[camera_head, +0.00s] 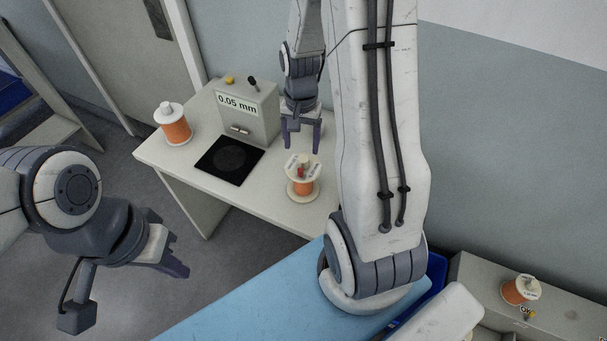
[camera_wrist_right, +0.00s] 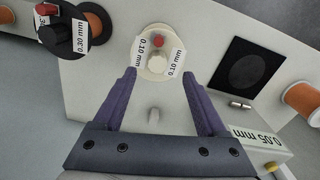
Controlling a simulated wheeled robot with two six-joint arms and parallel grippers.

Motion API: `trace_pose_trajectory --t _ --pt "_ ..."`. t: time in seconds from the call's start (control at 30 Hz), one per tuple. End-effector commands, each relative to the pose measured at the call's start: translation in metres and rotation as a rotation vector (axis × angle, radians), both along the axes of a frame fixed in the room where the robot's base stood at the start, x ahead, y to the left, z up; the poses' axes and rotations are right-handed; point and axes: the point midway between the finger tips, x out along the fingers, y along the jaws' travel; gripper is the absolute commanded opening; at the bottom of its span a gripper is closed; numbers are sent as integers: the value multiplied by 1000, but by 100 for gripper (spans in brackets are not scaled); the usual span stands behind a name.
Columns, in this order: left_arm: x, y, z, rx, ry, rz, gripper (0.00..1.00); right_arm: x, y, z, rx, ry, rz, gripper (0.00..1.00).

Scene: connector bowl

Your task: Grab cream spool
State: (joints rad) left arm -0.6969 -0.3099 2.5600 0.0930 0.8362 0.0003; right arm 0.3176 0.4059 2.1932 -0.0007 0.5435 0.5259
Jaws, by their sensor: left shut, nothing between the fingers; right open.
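A cream spool (camera_head: 292,188) with orange wire and a red knob on top stands upright on the pale table. In the right wrist view the cream spool (camera_wrist_right: 153,68) shows 0.10 mm labels and lies just beyond the fingertips, roughly in line with the gap. My right gripper (camera_head: 301,149) is open and empty, pointing down above and behind the spool; its fingers (camera_wrist_right: 159,80) also show in the wrist view. My left gripper (camera_head: 178,268) is shut and empty, off the table at the lower left.
Another orange-wire spool (camera_head: 175,131) stands at the table's left. A box labelled 0.05 mm (camera_head: 250,118) stands behind a black plate (camera_head: 226,162). A dark spool marked 0.30 mm (camera_wrist_right: 76,38) is nearby. Another spool (camera_head: 515,291) sits at lower right.

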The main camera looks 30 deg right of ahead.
Motion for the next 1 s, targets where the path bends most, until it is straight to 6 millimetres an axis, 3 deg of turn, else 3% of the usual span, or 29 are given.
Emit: trace_pose_trajectory --t 0.27,0.6,0.9,1.0 --pt "0 0 5 0 0 0 0 0 0 -23 1 2 3 74" --pt "0 0 17 0 0 1 0 0 -3 -65 1 2 4 74" --pt "0 0 16 0 0 1 0 1 -3 -69 0 -1 4 74" --pt "0 0 16 0 0 1 0 1 -3 -69 0 -1 4 36"
